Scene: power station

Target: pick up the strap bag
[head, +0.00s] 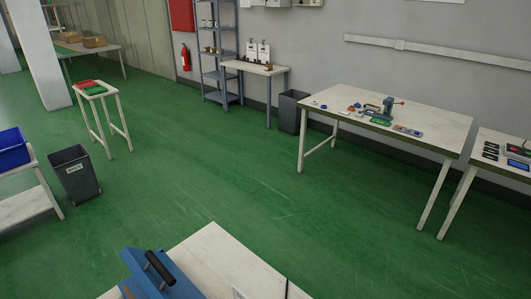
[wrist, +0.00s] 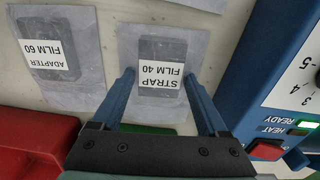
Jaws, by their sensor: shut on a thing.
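The strap bag (wrist: 160,27) is a clear flat bag with a dark block inside and a white label reading "STRAP FILM 40", upside down in the wrist view. My gripper (wrist: 159,82) has its two blue fingers on either side of the dark block and is shut on the bag. The bag's lower edge reaches back between the fingers towards the gripper body. I cannot tell whether the bag is touching the pale tabletop or just above it. Neither bag nor gripper shows in the head view.
An adapter bag (wrist: 58,88) lies left of the strap bag. A red bin (wrist: 25,145) is at lower left, and a blue machine (wrist: 262,75) with "READY" and "HEAT" markings stands close on the right. In the head view, green floor (head: 230,170) is open between the tables.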

